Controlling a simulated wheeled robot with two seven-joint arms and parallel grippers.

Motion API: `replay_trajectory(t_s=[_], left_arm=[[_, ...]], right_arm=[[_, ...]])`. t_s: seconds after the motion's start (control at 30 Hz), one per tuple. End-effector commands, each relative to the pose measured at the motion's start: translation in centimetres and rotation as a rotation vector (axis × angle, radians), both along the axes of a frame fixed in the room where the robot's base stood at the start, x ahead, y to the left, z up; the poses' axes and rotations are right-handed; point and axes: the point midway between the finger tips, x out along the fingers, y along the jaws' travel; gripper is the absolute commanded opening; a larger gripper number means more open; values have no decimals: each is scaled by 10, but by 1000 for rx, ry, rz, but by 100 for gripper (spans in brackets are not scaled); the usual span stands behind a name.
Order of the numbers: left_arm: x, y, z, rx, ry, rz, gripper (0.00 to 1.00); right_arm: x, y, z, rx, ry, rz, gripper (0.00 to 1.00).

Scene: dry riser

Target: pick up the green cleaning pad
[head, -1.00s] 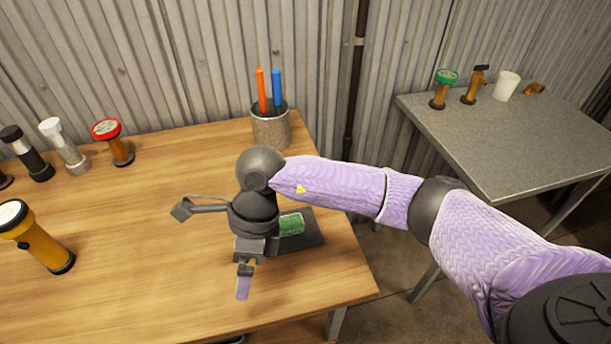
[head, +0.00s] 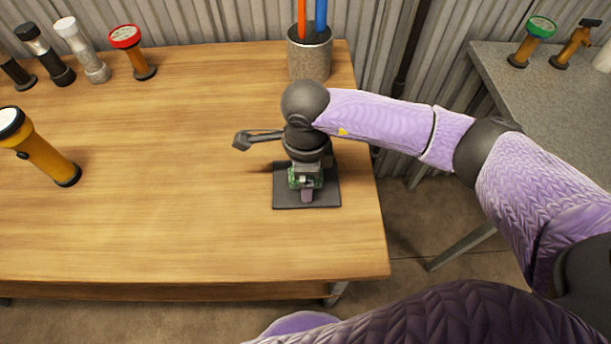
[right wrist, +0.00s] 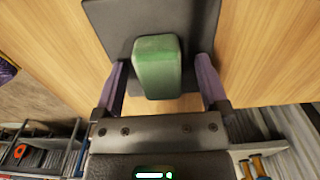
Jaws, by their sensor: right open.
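The green cleaning pad (right wrist: 157,66) lies on a dark square mat (right wrist: 112,20) on the wooden table. In the head view the pad (head: 293,180) is mostly hidden behind my right gripper, and the mat (head: 325,198) shows around it. My right gripper (head: 306,194) points down over the mat. In the right wrist view the open fingers of my right gripper (right wrist: 163,80) stand on either side of the pad, with a visible gap on each side. My left gripper is not in view.
A grey holder (head: 311,57) with an orange and a blue stick stands behind the mat. A yellow flashlight (head: 42,150) stands at the left, and several more flashlights line the back left. The table's middle is clear. A grey table (head: 500,85) stands at the right.

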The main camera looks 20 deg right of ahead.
Motion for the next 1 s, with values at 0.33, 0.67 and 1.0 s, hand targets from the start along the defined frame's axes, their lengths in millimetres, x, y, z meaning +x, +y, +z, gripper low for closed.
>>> replay_trajectory(t_s=[0.33,0.67,1.0], left_arm=[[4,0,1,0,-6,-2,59],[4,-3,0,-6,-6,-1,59],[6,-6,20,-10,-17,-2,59]], right_arm=[[0,0,2,1,0,0,50],[0,0,2,1,0,0,0],[1,0,52,3,-7,1,0]])
